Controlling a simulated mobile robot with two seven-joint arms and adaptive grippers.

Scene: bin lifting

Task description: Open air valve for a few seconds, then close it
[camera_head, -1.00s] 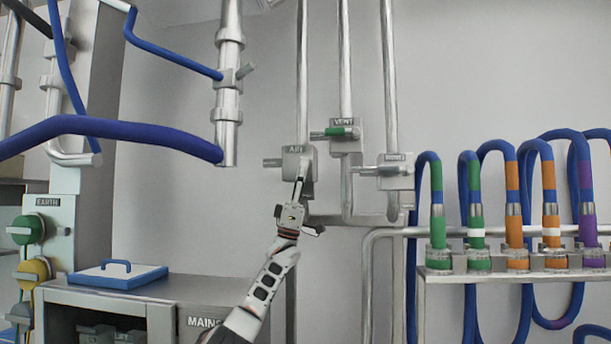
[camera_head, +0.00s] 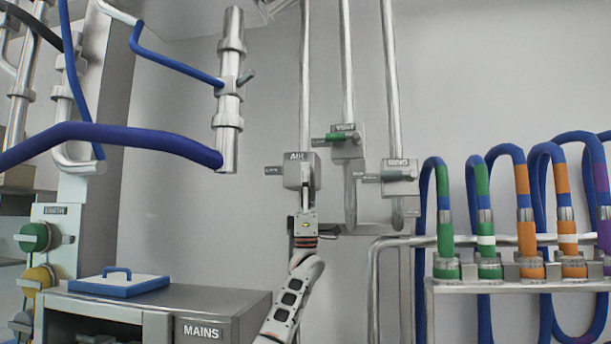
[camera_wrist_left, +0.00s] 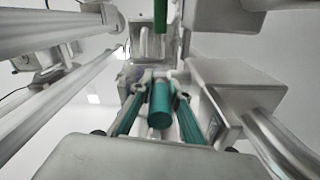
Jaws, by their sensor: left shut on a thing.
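The air valve (camera_head: 298,171) is a grey box labelled AIR on a vertical pipe, with a stub (camera_head: 273,170) on its left side. My left gripper (camera_head: 306,200) comes up from below and reaches the underside of this box. In the left wrist view, my left gripper (camera_wrist_left: 160,112) is shut on a teal cylindrical handle (camera_wrist_left: 160,104), with one finger on each side of it. The handle is hidden behind the gripper in the head view. My right gripper is not in view.
The vent valve (camera_head: 346,145) with a green stub and the mains valve (camera_head: 398,178) sit close on the right. A blue hose (camera_head: 110,136) and a hanging pipe (camera_head: 229,90) are on the left. A hose rack (camera_head: 520,287) stands at the lower right.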

